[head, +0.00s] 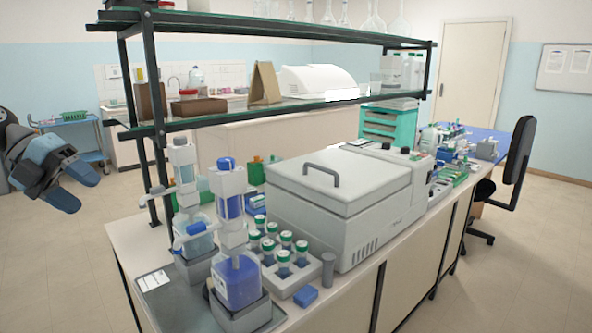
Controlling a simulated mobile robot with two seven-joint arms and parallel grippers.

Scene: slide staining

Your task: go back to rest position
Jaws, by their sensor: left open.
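My left gripper (77,190) is at the left edge of the head view, raised over the floor and left of the bench. Its two blue fingers are apart and nothing shows between them. It touches nothing. My right gripper is not in the view. On the near end of the bench (135,240) stand two bottles with dispenser tops, one holding blue liquid (238,282) and a paler one (194,240) behind it. Both are upright in grey holders on a dark tray (165,300).
A rack of green-capped tubes (283,276) and a small blue block (305,297) lie beside the bottles. A large grey lidded machine (335,205) fills the bench middle. A two-level shelf (270,112) rises along the back. Floor (50,270) left of the bench is clear.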

